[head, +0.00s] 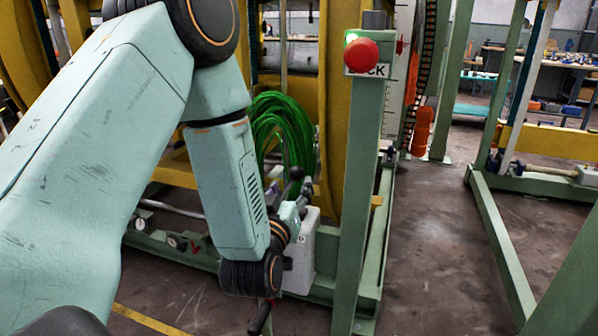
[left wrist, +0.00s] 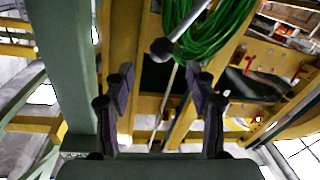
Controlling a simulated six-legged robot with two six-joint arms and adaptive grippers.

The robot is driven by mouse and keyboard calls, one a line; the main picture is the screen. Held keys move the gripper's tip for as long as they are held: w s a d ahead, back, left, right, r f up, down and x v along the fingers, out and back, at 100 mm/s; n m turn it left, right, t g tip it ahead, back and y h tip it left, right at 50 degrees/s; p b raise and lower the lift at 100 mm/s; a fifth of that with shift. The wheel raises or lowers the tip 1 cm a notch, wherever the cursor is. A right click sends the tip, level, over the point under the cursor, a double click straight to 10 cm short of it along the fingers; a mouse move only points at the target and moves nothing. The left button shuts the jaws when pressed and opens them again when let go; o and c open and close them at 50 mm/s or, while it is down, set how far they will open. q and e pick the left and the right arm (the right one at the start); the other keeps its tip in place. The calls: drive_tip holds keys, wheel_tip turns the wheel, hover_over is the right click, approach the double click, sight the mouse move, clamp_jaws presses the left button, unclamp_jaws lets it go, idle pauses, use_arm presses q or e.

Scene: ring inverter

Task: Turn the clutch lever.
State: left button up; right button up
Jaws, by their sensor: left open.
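The clutch lever shows in the left wrist view as a rod with a dark grey ball knob (left wrist: 162,49), slanting up to the right. In the head view a dark ball (head: 296,173), which looks like the same knob, sits just above my left gripper (head: 290,203). In the left wrist view my left gripper (left wrist: 160,90) is open, its two dark fingers wide apart. The knob shows between and slightly above the fingertips, and neither finger appears to touch it. The lever's base is not clear. My right gripper is not in view.
A green post (head: 357,200) with a red button (head: 361,56) stands right of the gripper. A coil of green cable (head: 284,135) hangs behind. A white box (head: 301,262) is beside my wrist. Yellow frame beams are close by. Floor (head: 440,250) is open to the right.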

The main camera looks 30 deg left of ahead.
sight(296, 177)
use_arm(q)
drive_tip(key=x, duration=0.3)
drive_tip(key=b+x, duration=0.1)
drive_tip(key=x, duration=0.1)
drive_tip(key=shift+w+a+f, duration=0.1)
drive_tip(key=shift+w+f, duration=0.1)
drive_tip(key=shift+f, duration=0.1)
drive_tip(key=shift+w+a+r, duration=0.1)
drive_tip(key=shift+w, duration=0.2)
drive_tip(key=shift+x, duration=0.8)
drive_tip(key=shift+s, duration=0.2)
drive_tip(key=shift+c, duration=0.6)
drive_tip(key=shift+w+a, duration=0.1)
drive_tip(key=c, duration=0.4)
clamp_jaws()
